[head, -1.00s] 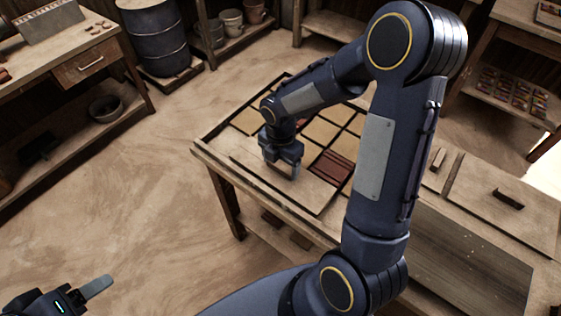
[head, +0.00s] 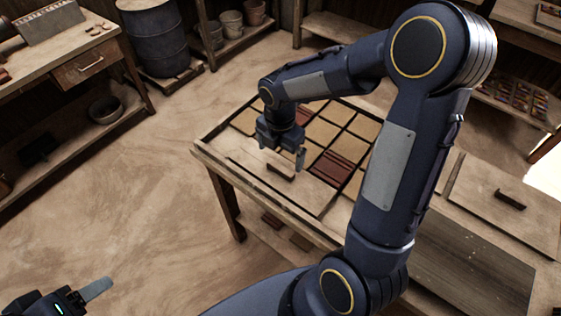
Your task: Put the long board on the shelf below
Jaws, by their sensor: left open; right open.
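A pale flat board (head: 305,197) with a short dark handle (head: 281,172) lies over the front-left part of the tile frame on the table. It looks like the long board, though a second handled board (head: 478,188) lies further right. My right gripper (head: 286,156) is open and empty, its fingers pointing down just above and behind the handle. I cannot tell whether they touch it. The shelf below (head: 268,238) shows only partly under the table's front edge, with dark tiles (head: 272,220) on it. My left gripper (head: 88,292) is open at the bottom left, partly cut off, far from the table.
The tile frame (head: 203,139) holds tan and reddish tiles (head: 332,168). My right arm hides part of the table (head: 212,160). A blue drum (head: 155,35) and a workbench (head: 85,50) stand at the back left. The floor left of the table is clear.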

